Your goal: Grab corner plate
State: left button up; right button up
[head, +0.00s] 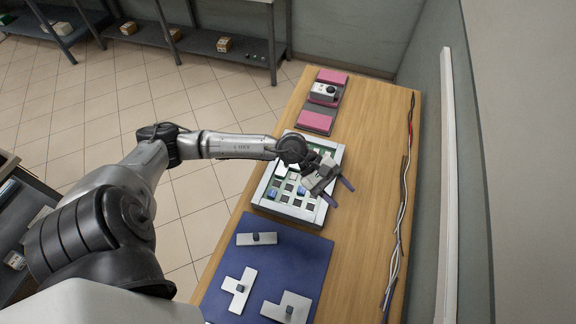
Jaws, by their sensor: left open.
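One is a straight bar (270,238) at the mat's far side. One is a T-like plate (238,296) nearer. The third plate (274,309), at the bottom edge, looks like a corner shape, but I cannot tell its outline for sure. My left gripper (340,192) is open and empty. It is above the table at the right side of the grey-framed board, apart from the plates. My right gripper is not in view.
A grey-framed board (289,210) with small green, white and blue parts lies under my left wrist. A pink-and-grey case (316,121) with a white device (322,93) is at the table's far end. Cables (400,215) run along the right edge beside the wall.

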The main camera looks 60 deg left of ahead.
pick_arm(q)
jog(key=a+f+m+g+y, duration=0.3)
jog(key=a+m+y, duration=0.2)
jog(key=a, duration=0.5)
jog(key=m+g+y, duration=0.2)
jog(key=m+y, duration=0.1)
jog(key=y, duration=0.4)
send_over(282, 169)
jog(key=w+a, duration=0.1)
jog(key=w, duration=0.1)
notch_tip(282, 169, down, 5)
jog(key=shift+r, duration=0.1)
jog(key=shift+f, duration=3.35)
jog(key=shift+c, duration=0.3)
grip_shut()
